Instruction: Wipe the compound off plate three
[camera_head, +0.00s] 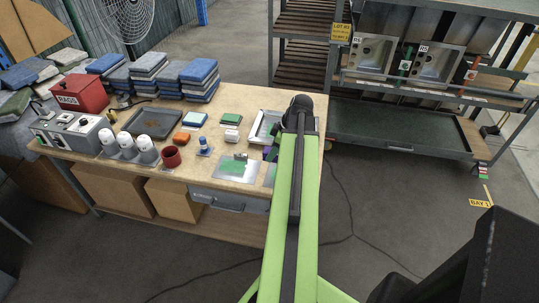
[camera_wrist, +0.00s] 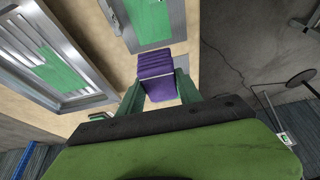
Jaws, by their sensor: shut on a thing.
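My gripper (camera_wrist: 157,88) is shut on a ridged purple block (camera_wrist: 156,68), held between its two green fingers. In the wrist view the block's far end is close to the edge of a grey metal plate (camera_wrist: 122,14) with a green patch of compound (camera_wrist: 150,20). I cannot tell whether they touch. In the head view one plate (camera_head: 222,172) with a green patch lies near the bench's front edge. Another plate (camera_head: 270,176) is partly hidden behind my arm. The purple block (camera_head: 269,154) barely shows beside my arm. I cannot read which plate is three.
A metal-framed tray (camera_wrist: 85,98) with a green piece inside lies left in the wrist view. The bench (camera_head: 200,105) holds white-topped canisters (camera_head: 128,147), a red cup (camera_head: 171,157), a dark tray (camera_head: 152,122), and stacked blue cloths. A rack (camera_head: 365,83) with sinks stands behind at right.

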